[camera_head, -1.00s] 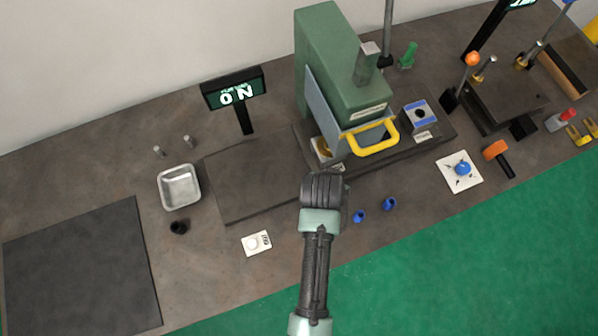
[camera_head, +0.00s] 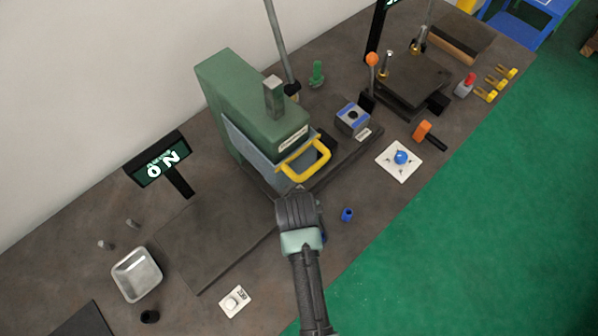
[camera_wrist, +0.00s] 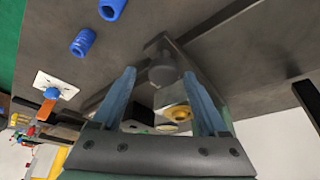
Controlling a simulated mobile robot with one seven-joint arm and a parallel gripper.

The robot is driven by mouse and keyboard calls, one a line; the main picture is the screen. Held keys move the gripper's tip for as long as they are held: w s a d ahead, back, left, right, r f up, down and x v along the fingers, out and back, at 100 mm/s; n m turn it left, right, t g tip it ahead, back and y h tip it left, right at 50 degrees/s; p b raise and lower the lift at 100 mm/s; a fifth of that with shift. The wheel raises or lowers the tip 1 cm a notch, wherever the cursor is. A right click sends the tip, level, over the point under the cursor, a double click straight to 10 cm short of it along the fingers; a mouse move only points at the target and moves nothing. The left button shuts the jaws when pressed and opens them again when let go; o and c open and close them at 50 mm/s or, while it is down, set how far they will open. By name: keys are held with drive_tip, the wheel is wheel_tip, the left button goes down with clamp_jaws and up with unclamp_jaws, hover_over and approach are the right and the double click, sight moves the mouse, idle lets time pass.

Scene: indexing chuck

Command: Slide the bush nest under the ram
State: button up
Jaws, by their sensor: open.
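The green press (camera_head: 240,110) stands at mid-bench, with a grey guard and a yellow handle (camera_head: 307,163). A square block with blue edges and a dark centre (camera_head: 352,118) sits right of the press. A gold round seat (camera_wrist: 178,112) shows in the wrist view beyond my fingers; in the head view its area is hidden. I cannot tell which of these is the bush nest. My gripper (camera_head: 298,196) is just in front of the handle. In the wrist view my gripper (camera_wrist: 158,74) has its fingers apart, with a dark round part (camera_wrist: 162,72) seen between them and no visible grip.
A blue bush (camera_head: 347,214) stands on the bench right of my wrist; another is mostly hidden behind it. A white card with a blue knob (camera_head: 400,158) and an orange hammer (camera_head: 424,131) lie right.

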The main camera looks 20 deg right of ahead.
drive_tip(key=shift+a+r, duration=0.1)
drive_tip(key=b+v, duration=0.1)
drive_tip(key=v, duration=1.1)
drive_tip(key=shift+s+r, duration=0.15)
drive_tip(key=shift+r, duration=0.2)
